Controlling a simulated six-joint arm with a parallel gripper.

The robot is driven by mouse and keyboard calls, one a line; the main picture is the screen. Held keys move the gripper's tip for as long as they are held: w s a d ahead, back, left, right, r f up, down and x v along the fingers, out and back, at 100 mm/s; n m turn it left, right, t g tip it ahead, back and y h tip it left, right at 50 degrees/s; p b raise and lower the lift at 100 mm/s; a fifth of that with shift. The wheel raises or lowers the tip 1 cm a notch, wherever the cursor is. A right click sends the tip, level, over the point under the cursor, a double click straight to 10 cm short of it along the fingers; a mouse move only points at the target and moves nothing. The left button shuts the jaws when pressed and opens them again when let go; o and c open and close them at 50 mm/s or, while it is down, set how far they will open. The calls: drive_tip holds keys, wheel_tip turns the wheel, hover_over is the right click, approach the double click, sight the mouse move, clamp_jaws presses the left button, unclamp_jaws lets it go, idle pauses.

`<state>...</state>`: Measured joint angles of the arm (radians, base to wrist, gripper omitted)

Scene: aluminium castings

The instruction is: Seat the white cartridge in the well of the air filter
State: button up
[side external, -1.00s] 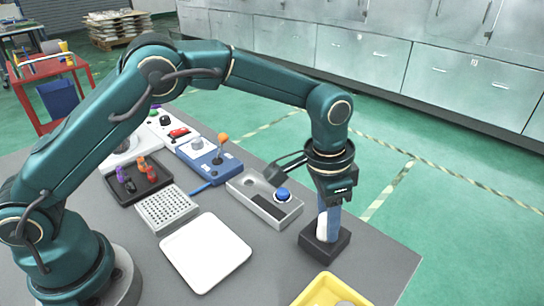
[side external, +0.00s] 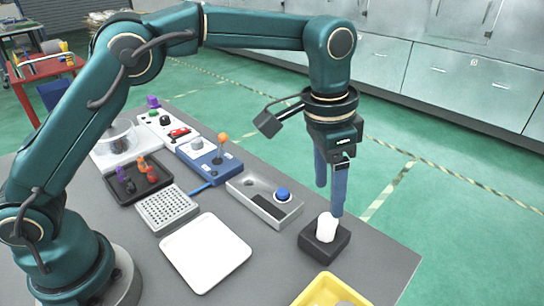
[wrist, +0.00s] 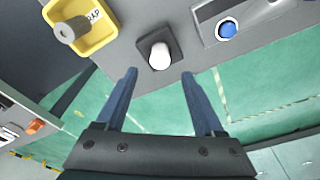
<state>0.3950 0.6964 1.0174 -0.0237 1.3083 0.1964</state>
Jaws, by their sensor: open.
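The white cartridge (side external: 326,227) stands in a square black block (side external: 318,251) at the front right of the grey table. It looks roughly upright; its lower end is hidden inside the block, so I cannot tell how deep it sits. The wrist view also shows the cartridge (wrist: 160,57) in the black block (wrist: 174,48). My gripper (side external: 330,200) is open and empty above the cartridge, its blue fingers pointing down. In the wrist view, my gripper (wrist: 159,72) has its fingertips apart, with the cartridge beyond the gap. I cannot tell for certain which part is the air filter.
A grey box (side external: 262,208) with a blue button stands behind the block. A yellow tray (side external: 312,293) holding a grey round part is in front. A white plate (side external: 205,252), a perforated block (side external: 167,208) and a dark tray (side external: 138,190) lie left. The table edge is close on the right.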

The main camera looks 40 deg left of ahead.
drive_tip(key=s+a+r+n+t, duration=0.2)
drive_tip(key=s+a+r+n, duration=0.1)
drive_tip(key=s+a+r, duration=0.6)
drive_tip(key=s+a+f+n+t, duration=0.2)
drive_tip(key=s+a+f, duration=0.3)
drive_tip(key=s, duration=0.4)
drive_tip(key=shift+a+n+y, duration=0.4)
drive_tip(key=shift+a+n, duration=0.05)
drive_tip(key=shift+n, duration=0.45)
idle(0.4)
